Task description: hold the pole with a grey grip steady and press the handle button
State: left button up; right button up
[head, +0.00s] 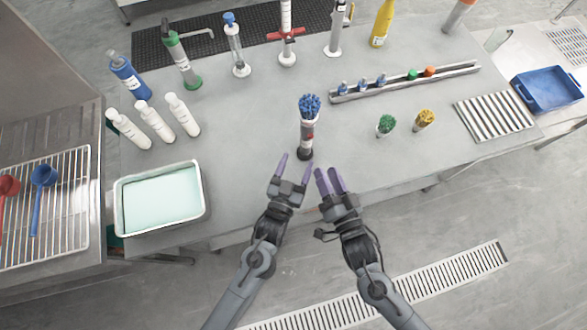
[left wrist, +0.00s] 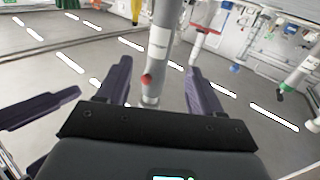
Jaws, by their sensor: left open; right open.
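The pole (head: 307,127), a short upright tool topped with blue bristles, stands near the front edge of the table. It has a light upper body, a dark grey lower part and a small red handle button (head: 310,136). In the left wrist view the pole (left wrist: 159,45) rises beyond my open fingers, with the red button (left wrist: 147,80) facing me. My left gripper (head: 293,169) is open just in front of the pole's base, slightly left. My right gripper (head: 329,178) is open and empty, in front and to the right of the pole. Neither gripper clearly touches it.
Green (head: 385,125) and yellow (head: 424,120) bristle-topped items stand to the right. A slotted rail (head: 405,82) with small coloured pieces lies behind them. White bottles (head: 155,121) and a white-rimmed tray (head: 119,205) are at the left. The table around the pole is clear.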

aim_at(304, 143)
pick_arm(q)
jog(key=x, duration=0.9)
jog(key=shift+w, duration=0.2)
jog(key=c, duration=1.1)
pick_arm(e)
jog(key=shift+c, duration=0.3)
grip_shut()
jog(key=shift+w, duration=0.1)
dwell(0.5)
